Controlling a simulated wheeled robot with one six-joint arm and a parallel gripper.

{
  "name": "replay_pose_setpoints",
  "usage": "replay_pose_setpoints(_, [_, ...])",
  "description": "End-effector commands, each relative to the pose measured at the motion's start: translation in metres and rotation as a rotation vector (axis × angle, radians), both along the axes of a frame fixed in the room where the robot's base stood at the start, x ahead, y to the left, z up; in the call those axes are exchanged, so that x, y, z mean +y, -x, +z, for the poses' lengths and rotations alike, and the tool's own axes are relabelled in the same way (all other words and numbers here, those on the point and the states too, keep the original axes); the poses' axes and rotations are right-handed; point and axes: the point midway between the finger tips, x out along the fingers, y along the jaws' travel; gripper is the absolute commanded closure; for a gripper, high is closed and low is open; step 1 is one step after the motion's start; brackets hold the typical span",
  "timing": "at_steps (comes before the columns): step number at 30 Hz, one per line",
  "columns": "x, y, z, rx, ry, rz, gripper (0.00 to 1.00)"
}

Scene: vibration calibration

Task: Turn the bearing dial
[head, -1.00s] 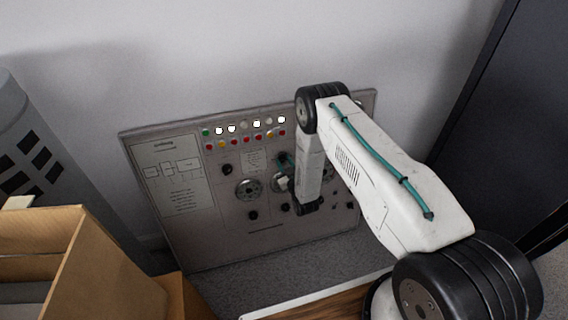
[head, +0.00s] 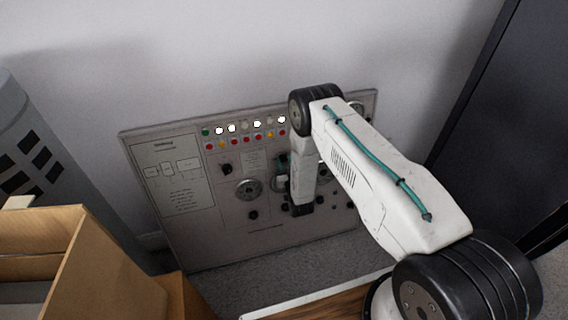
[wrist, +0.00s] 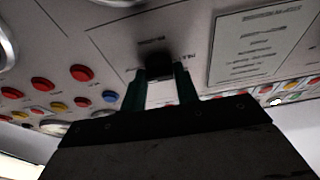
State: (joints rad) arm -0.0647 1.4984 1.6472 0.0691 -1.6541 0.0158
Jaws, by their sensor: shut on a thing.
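The bearing dial seems to be the small black knob (wrist: 158,66) on the panel face in the wrist view; its printed label is too blurred to read. My gripper (wrist: 160,82) has its two green fingers on either side of this knob and is shut on it. How far the knob is turned cannot be told.
The panel carries a row of lights (head: 232,128), coloured buttons (head: 233,141), a round gauge (head: 249,189) and other black knobs (head: 226,169). A wooden box (head: 105,265) stands at the lower left, a grey cylinder (head: 30,150) at the left, and a dark cabinet (head: 500,130) at the right.

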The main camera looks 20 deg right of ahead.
Motion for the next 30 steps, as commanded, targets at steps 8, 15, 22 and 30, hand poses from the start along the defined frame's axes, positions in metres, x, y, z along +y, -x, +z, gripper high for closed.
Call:
replay_pose_setpoints(8, [0.000,0.000,-0.001,0.002,0.000,0.001,0.49])
replay_pose_setpoints(15, [0.000,0.005,-0.001,0.002,0.001,0.000,0.49])
replay_pose_setpoints(22, [0.000,0.040,-0.004,0.004,0.001,0.001,0.49])
replay_pose_setpoints(30, [0.001,0.074,-0.007,0.003,0.000,0.001,0.49])
